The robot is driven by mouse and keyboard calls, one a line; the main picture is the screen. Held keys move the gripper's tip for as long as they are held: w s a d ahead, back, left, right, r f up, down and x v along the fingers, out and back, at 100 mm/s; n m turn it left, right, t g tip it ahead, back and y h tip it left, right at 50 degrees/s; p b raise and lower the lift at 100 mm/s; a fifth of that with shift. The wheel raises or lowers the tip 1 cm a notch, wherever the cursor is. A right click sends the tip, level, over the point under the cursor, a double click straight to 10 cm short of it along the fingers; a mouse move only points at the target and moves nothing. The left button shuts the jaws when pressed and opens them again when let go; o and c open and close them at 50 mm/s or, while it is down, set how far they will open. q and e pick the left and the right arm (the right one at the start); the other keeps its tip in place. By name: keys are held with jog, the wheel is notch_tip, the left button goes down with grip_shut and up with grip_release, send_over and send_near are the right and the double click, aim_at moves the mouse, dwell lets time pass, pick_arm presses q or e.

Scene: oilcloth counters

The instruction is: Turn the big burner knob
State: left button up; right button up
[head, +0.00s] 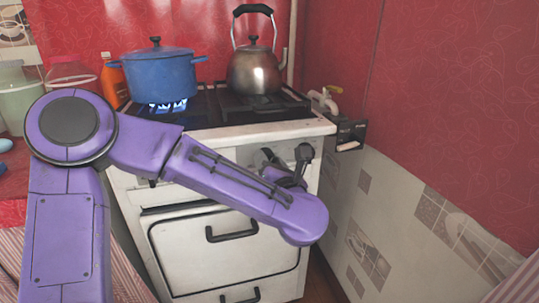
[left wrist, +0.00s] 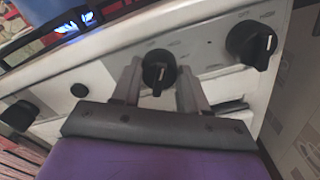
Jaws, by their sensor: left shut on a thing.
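The white stove (head: 222,236) has a row of black knobs on its front panel. My left gripper (left wrist: 160,72) has its two fingers on either side of one black knob (left wrist: 157,75) and is shut on it. The knob's pointer ridge faces roughly downward in the left wrist view. In the head view my purple left arm reaches across the stove front and mostly hides the gripper and that knob. Another black knob (left wrist: 252,44) sits to the right; it also shows in the head view (head: 304,152). My right gripper is not in view.
A blue pot (head: 160,76) stands over a lit blue flame (head: 168,105). A steel kettle (head: 254,71) stands on the right burner. The oven door handle (head: 232,232) sticks out below. A tiled wall (head: 400,220) is close on the right.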

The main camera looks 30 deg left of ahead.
pick_arm(q)
jog(key=shift+d+f+m+p, duration=0.1)
jog(key=shift+f+m+p, duration=0.05)
jog(key=shift+m+p, duration=2.65)
jog(key=shift+f+m+p, duration=0.1)
jog(key=shift+m+p, duration=2.3)
jog(key=shift+m, duration=0.8)
jog(key=o, duration=1)
jog(key=v, duration=1)
jog(key=shift+s+d, duration=0.15)
jog(key=shift+d, duration=0.05)
